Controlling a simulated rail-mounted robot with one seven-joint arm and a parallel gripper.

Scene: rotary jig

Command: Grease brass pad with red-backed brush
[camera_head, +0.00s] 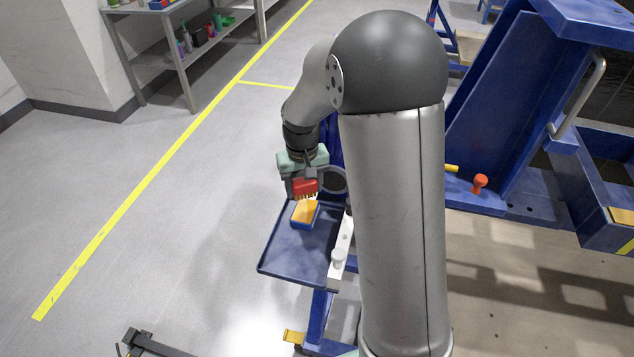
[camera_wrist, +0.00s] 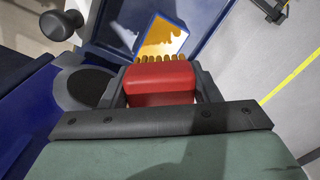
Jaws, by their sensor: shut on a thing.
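My gripper (camera_wrist: 162,92) is shut on the red-backed brush (camera_wrist: 160,80), which has a row of yellowish bristles along its far edge.
My arm hides much of the jig in the head view. A blue steel frame (camera_head: 515,110) with a red knob (camera_head: 480,182) stands at right. A grey shelf (camera_head: 185,55) stands at back left. The floor left of the tray is clear, with a yellow line (camera_head: 150,205).

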